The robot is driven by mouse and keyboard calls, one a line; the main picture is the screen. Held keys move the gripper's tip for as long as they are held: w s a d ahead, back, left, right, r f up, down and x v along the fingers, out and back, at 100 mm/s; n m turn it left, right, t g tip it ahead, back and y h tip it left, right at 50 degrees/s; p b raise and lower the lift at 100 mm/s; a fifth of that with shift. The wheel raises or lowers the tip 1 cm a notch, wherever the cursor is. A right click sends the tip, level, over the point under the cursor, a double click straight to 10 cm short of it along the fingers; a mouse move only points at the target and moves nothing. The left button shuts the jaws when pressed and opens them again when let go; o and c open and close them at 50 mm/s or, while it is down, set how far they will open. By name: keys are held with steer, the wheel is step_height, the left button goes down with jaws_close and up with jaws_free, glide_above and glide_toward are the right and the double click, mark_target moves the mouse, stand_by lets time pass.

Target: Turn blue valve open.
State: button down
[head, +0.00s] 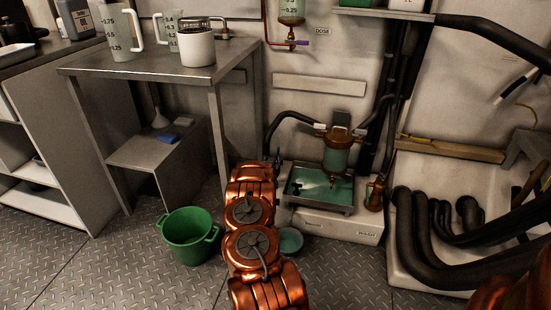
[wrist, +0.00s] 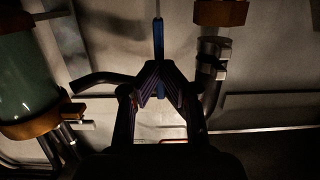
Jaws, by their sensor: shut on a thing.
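The blue valve's handle (wrist: 158,38) shows in the wrist view as a narrow, upright blue bar at the top middle. Its lower end runs between the fingertips of my gripper (wrist: 160,88), which are shut on it. A small dark blue piece, probably the same handle, shows in the head view (head: 278,157) just past the end of my copper arm. The arm hides my gripper in the head view. The valve's body and how far it is turned cannot be made out.
A green-glass filter (head: 337,156) with copper caps stands over a tray (head: 319,206) of green liquid. Black hoses (head: 430,235) fill the right. A green bucket (head: 190,236) stands on the floor left of my arm. A metal table (head: 150,72) holds jugs.

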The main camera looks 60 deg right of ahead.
steer(key=shift+w+d+r, duration=0.15)
steer(key=shift+d+r, duration=0.2)
steer(key=f+p+v, duration=0.2)
steer(key=p+v, duration=0.2)
steer(key=v, duration=1)
steer(key=shift+a+f, duration=0.2)
steer(key=shift+f, duration=0.45)
